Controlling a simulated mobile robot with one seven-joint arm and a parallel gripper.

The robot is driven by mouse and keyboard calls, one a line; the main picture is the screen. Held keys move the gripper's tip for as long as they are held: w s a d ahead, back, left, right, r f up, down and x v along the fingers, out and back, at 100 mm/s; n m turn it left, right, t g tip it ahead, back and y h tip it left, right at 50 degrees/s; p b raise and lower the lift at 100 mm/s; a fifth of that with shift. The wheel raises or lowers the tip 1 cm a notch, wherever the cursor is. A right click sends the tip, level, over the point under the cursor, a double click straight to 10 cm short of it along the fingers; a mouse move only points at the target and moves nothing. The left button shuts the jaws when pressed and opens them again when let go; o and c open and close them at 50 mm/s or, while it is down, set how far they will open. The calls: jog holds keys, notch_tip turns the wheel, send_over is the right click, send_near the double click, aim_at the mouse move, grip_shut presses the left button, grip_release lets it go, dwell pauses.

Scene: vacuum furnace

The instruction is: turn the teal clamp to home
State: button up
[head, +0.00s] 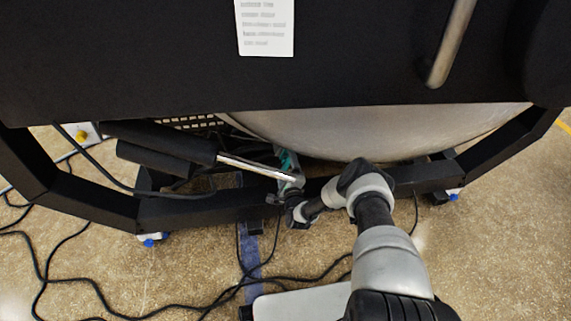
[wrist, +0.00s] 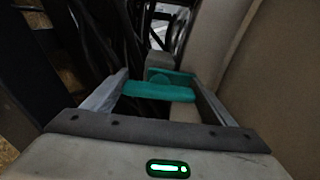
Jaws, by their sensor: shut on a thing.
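The teal clamp (wrist: 160,90) shows in the wrist view as a flat bar lying crosswise between the two fingers of my gripper (wrist: 157,93). A finger stands at each end of the bar, and my gripper is shut on it. Behind the bar a teal part joins a grey block. In the head view the clamp (head: 287,161) is a small teal patch under the furnace's round vessel, partly hidden. My gripper (head: 289,183) reaches up to it there, and its fingertips are hard to make out.
The pale round vessel (head: 370,128) curves close to the right of my gripper. A black frame beam (head: 170,212) runs across below. A black cylinder with a silver rod (head: 245,165) lies to the left. Cables (head: 130,313) run over the floor. Dark hoses (wrist: 92,45) hang at left in the wrist view.

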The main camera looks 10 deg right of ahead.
jog(key=shift+w+r, duration=0.1)
dwell(0.5)
jog(key=o, duration=1)
jog(key=shift+o, duration=0.2)
jog(key=shift+s, duration=0.2)
